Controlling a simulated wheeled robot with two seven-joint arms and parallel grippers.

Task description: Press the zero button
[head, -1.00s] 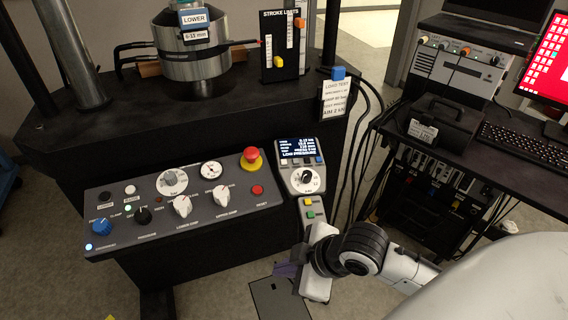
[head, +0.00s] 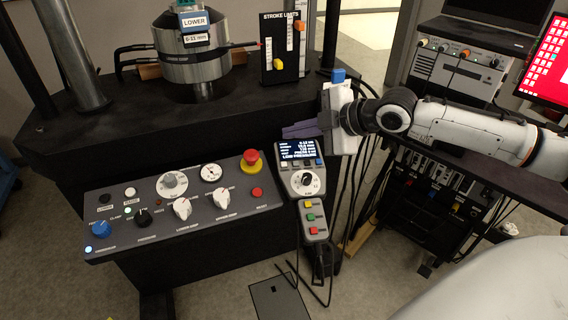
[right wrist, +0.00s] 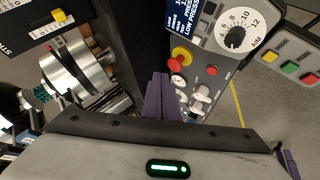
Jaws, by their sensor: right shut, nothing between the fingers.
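The grey handset (head: 292,183) hangs at the front of the machine. It has a lit blue display (head: 296,149), a row of small buttons (head: 308,162) under it, a round dial and coloured buttons lower down. The button labels are too small to read, so I cannot tell which is zero. My right gripper (head: 286,132) is above the top of the display in the picture, its purple fingers pointing left, shut and empty. In the right wrist view the shut fingers (right wrist: 163,98) are apart from the handset dial (right wrist: 234,38). My left gripper is not in view.
The control panel (head: 225,210) has knobs and a red emergency stop (head: 252,159) left of the handset. A black stroke limits plate (head: 283,50) stands behind. Cables hang to the right, near a dark side desk (head: 500,178) with a keyboard.

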